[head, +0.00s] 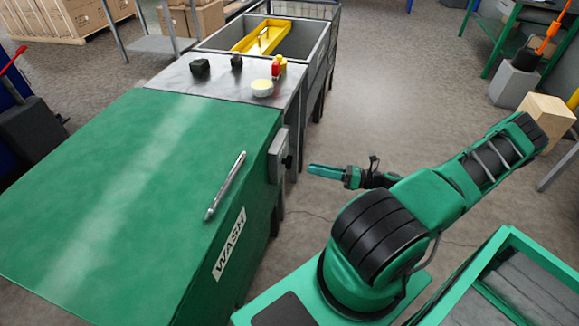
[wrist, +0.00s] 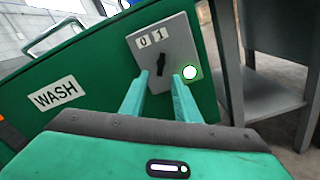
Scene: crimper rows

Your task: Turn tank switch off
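The green tank (head: 130,190) fills the left of the head view and carries a WASH label (wrist: 58,93). A grey switch box (head: 279,157) is fixed to its side; it also shows in the wrist view (wrist: 180,42). The box has 0 and 1 marks, a black knob (wrist: 161,65) below them, and a round white button with a green rim (wrist: 190,72). The knob stands roughly upright, its top nearer the 1. My gripper (head: 312,170) is open and empty, facing the box a short way off. In the wrist view the knob shows between my fingertips (wrist: 158,83).
Beyond is a grey counter (head: 215,85) with small items, then a basin with a yellow tray (head: 262,38). A grey shelved stand (wrist: 262,95) is right of the box. Floor (head: 400,100) is clear behind my gripper.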

